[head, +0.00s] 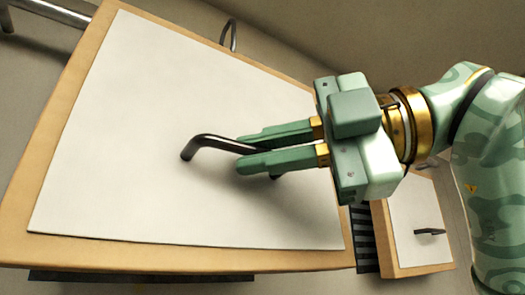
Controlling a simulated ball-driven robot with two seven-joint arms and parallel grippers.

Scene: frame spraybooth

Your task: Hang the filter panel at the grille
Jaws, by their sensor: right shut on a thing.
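A large filter panel (120,120), a white sheet in a light wooden frame, fills the left and middle of the head view, tilted in the picture. A dark bent handle (205,140) stands out from its white face. My right gripper (240,153) comes in from the right and is shut on this handle; its green fingers hide part of the bar. A dark slatted strip (363,240), perhaps part of the grille, shows behind the panel's lower right corner; most of it is hidden. My left gripper is not in view.
A smaller-looking wood-framed white panel (405,205) with a dark handle (430,232) is at the lower right. A thin curved metal loop (234,35) shows behind the large panel's top edge. A metal bar (55,12) crosses the top left corner.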

